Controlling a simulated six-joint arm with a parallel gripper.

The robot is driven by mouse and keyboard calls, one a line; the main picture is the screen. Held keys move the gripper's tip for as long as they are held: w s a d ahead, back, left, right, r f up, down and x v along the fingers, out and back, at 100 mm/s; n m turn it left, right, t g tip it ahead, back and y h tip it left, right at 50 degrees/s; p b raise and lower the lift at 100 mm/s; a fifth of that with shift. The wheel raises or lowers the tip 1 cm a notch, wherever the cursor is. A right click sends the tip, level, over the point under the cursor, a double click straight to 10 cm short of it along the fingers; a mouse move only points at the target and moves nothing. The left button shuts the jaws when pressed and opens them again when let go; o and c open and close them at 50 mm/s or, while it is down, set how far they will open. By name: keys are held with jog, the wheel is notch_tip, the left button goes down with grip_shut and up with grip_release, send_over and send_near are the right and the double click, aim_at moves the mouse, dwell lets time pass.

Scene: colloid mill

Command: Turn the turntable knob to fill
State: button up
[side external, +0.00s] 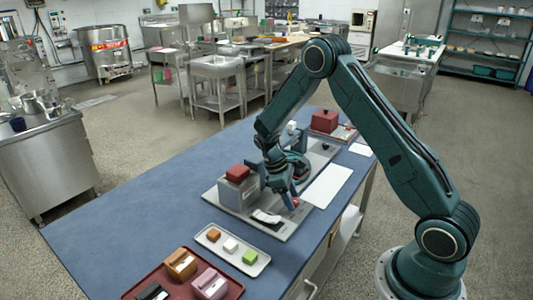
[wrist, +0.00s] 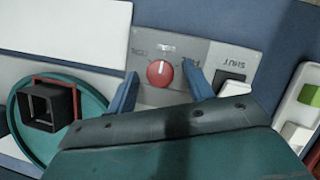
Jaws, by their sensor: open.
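The red round knob (wrist: 159,73) sits on a grey panel (wrist: 205,45) in the wrist view, with a pale pointer mark that seems to face the top of the picture. Upside-down labels surround it; one to its right looks like FILL, partly hidden by a finger. My gripper (wrist: 161,72) is open, its blue fingers on either side of the knob with gaps visible. In the side view my gripper (side external: 288,196) is low over the panel, by the red knob (side external: 295,203). A teal disc (wrist: 92,95), apparently the turntable, carries a dark square open box (wrist: 47,106).
A black switch (wrist: 232,78) marked SHUT lies right of the knob. In the side view a grey block with a red top (side external: 237,174) stands left of my gripper. A white tray of small blocks (side external: 211,233) and a dark red tray (side external: 232,291) are nearer the camera. The blue tabletop is clear at left.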

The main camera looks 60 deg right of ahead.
jog(key=shift+c, duration=0.4)
jog(key=c, duration=0.9)
jog(key=shift+m, duration=0.4)
jog(key=m, duration=0.1)
jog(key=m+y, duration=0.1)
jog(key=m, duration=0.1)
jog(key=m+y, duration=0.1)
jog(key=m, duration=0.1)
jog(key=shift+d, duration=0.25)
jog(key=m+y, duration=0.1)
jog(key=m, duration=0.2)
jog(key=m+y, duration=0.1)
jog(key=m, duration=0.2)
jog(key=shift+d+t, duration=0.2)
jog(key=shift+t, duration=0.1)
jog(key=shift+m+y, duration=0.3)
jog(key=o, duration=1)
